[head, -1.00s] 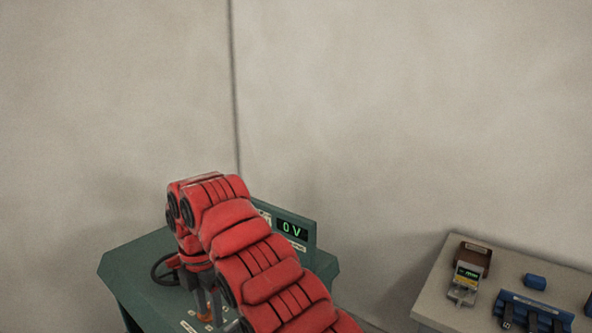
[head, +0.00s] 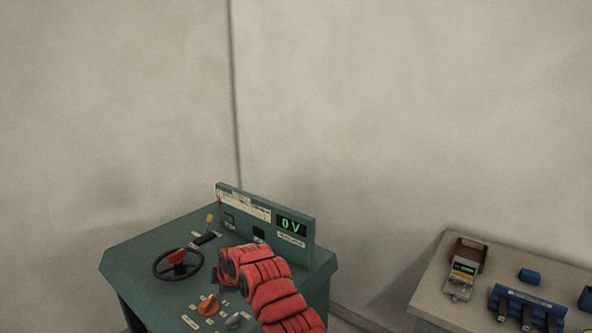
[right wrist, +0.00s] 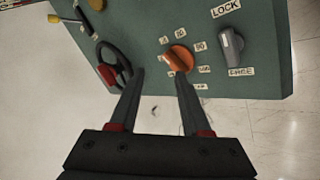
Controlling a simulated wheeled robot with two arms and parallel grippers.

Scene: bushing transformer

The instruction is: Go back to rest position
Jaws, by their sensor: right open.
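My right arm, red and padded, reaches over the green control desk (head: 140,250) in the head view. Its gripper is hidden there behind the forearm. In the right wrist view my right gripper (right wrist: 161,74) is open, with nothing between its two dark fingers. The fingertips show near the desk's edge, between the black handwheel (right wrist: 106,62) and the orange knob (right wrist: 179,58); I cannot tell how high they are above it. A grey knob (right wrist: 230,43) sits to the right, between LOCK and FREE labels. My left gripper is not in view.
A yellow-tipped lever (head: 209,220) stands behind the handwheel (head: 178,263). At right, a grey table (head: 430,298) holds a meter (head: 461,277), a blue cylinder (head: 529,276) and a blue rack (head: 527,304). Bare walls stand behind.

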